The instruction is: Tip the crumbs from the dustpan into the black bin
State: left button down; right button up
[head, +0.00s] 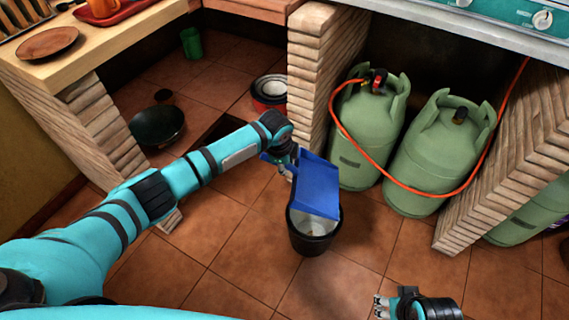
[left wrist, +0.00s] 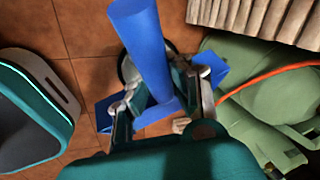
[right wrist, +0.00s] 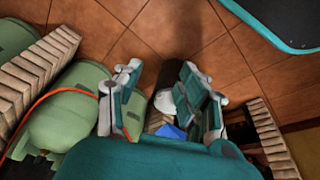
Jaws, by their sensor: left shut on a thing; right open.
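The blue dustpan (head: 317,190) is in my left gripper (head: 285,163), which is shut on its handle; the handle also shows in the left wrist view (left wrist: 143,45). The pan is tilted steeply, with its lower edge over the mouth of the black bin (head: 311,242). The bin stands upright on the floor, and its inside looks pale. I cannot make out any crumbs on the pan or in the bin. My right gripper (head: 388,306) is open and empty, low at the front right; its spread fingers show in the right wrist view (right wrist: 162,75).
Two green gas cylinders (head: 365,125) with an orange hose stand right of the bin, between brick pillars (head: 315,80). A dark pan (head: 157,126), a red pot (head: 269,95) and a green cup (head: 191,43) are at the back left. Tiled floor in front is clear.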

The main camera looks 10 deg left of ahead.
pick_arm(q)
jog(key=shift+r+h+p, duration=0.7)
jog(key=shift+r+h, duration=0.05)
jog(key=shift+h, duration=0.05)
jog(key=shift+r+h, duration=0.3)
jog(key=shift+h, duration=0.1)
jog(key=shift+r+n+h+p, duration=0.3)
jog(key=shift+r+h, duration=0.25)
jog(key=shift+h, duration=0.15)
pick_arm(e)
notch_tip(320, 180, down, 8)
jog(key=shift+r, duration=0.1)
pick_arm(q)
jog(key=shift+r, duration=0.1)
